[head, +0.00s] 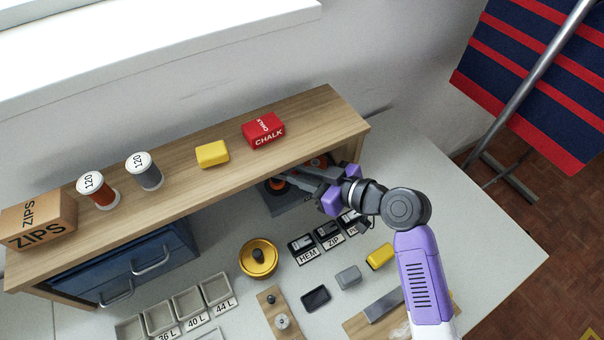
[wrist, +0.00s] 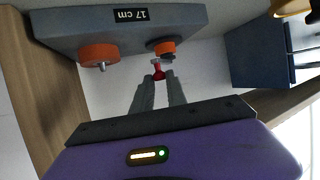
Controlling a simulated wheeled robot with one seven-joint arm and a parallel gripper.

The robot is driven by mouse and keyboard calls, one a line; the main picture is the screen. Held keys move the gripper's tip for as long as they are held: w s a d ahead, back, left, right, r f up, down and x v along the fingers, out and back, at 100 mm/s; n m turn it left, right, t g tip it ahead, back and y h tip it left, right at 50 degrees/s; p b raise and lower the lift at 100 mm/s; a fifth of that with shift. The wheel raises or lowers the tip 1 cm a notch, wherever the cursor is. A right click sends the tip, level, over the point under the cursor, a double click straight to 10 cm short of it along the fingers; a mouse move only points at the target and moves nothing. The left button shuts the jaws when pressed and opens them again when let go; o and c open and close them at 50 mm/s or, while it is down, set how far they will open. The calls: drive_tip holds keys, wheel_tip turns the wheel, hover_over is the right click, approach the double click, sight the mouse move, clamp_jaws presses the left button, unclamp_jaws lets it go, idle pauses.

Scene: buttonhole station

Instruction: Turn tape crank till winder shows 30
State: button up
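The tape winder (head: 286,204) is a grey unit under the wooden shelf, partly hidden by the shelf and my arm. In the wrist view the winder (wrist: 190,17) has a label reading 17 cm and two orange reels. A small crank with a red knob (wrist: 158,73) stands out by the right reel. My gripper (wrist: 159,78) has its fingertips close together on either side of the red knob, and they appear to hold it. In the head view my gripper (head: 288,176) reaches in under the shelf's right end; its tips are hard to see there.
The wooden shelf (head: 215,150) overhangs the winder and carries a red chalk box (head: 264,131), a yellow block (head: 212,154), two spools and a zips box (head: 38,219). A blue drawer unit (head: 125,262) stands left below. A brass bowl (head: 258,259) and labelled small holders sit in front.

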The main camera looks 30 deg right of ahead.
clamp_jaws()
drive_tip(key=shift+s+r+p, duration=0.1)
drive_tip(key=shift+p, duration=0.2)
